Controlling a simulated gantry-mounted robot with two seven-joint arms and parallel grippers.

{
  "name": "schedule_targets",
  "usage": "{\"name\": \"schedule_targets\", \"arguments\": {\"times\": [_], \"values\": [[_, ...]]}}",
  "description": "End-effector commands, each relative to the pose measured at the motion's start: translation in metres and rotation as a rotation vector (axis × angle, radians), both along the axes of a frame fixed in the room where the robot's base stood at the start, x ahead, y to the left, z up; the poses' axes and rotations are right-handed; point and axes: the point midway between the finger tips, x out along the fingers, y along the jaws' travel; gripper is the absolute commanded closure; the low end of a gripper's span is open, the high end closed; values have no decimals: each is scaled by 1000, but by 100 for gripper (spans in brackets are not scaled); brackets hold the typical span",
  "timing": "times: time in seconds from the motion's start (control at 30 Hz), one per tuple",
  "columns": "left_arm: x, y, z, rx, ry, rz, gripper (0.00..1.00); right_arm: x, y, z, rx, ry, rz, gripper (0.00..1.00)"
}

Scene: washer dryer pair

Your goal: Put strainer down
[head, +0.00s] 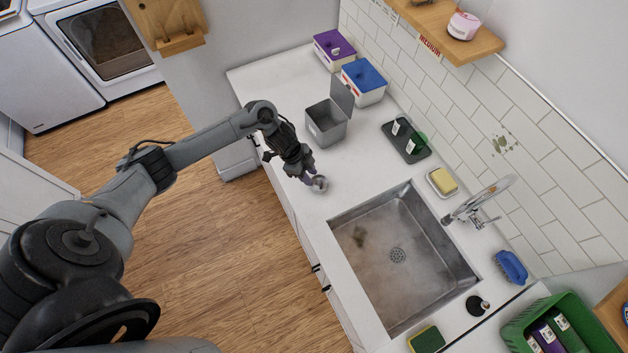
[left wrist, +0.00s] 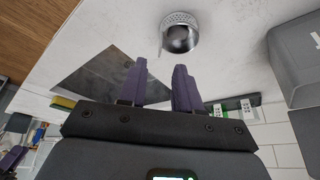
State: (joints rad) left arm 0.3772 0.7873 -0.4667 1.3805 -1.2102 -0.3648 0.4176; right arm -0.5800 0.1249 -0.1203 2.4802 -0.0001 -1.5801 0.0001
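The strainer (head: 320,184) is a small round metal piece on the white counter, left of the sink's near corner in the head view. In the left wrist view the strainer (left wrist: 180,34) shows a perforated rim and a shiny rounded middle, and it lies beyond the fingertips. My left gripper (head: 311,179) is right beside it, low over the counter. Its purple fingers (left wrist: 160,72) are apart with nothing visible between them. Whether a fingertip touches the strainer I cannot tell. My right gripper is not in view.
The steel sink (head: 355,285) with its drain lies right of the gripper. A grey open-lidded bin (head: 325,125), a dark tray (head: 408,153) with small bottles, and a yellow sponge (head: 443,181) stand behind. A faucet (head: 475,205) rises over the sink. The counter around the strainer is clear.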

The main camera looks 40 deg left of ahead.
Motion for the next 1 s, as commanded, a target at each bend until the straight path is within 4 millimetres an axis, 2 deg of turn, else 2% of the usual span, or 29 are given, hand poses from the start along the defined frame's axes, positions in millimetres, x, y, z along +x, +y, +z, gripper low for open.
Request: {"name": "schedule_targets", "arguments": {"times": [0.2,0.37,0.47,0.57,0.63,0.7,0.77,0.87,1.0], "values": [[-6,12,31,1,-1,-1,67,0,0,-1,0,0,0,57],[-9,10,40,0,-9,-5,67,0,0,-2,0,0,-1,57],[-10,-12,35,4,-52,-16,67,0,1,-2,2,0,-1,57],[-10,-54,26,7,-142,-14,67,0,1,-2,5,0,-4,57],[-14,-91,24,8,-216,18,67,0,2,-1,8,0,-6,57],[-23,-124,29,8,-283,90,67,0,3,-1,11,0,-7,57],[-34,-143,39,12,-317,182,67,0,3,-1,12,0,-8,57],[-60,-154,58,23,-315,375,67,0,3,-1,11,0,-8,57],[-112,-141,80,47,-203,646,67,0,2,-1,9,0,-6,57]]}}
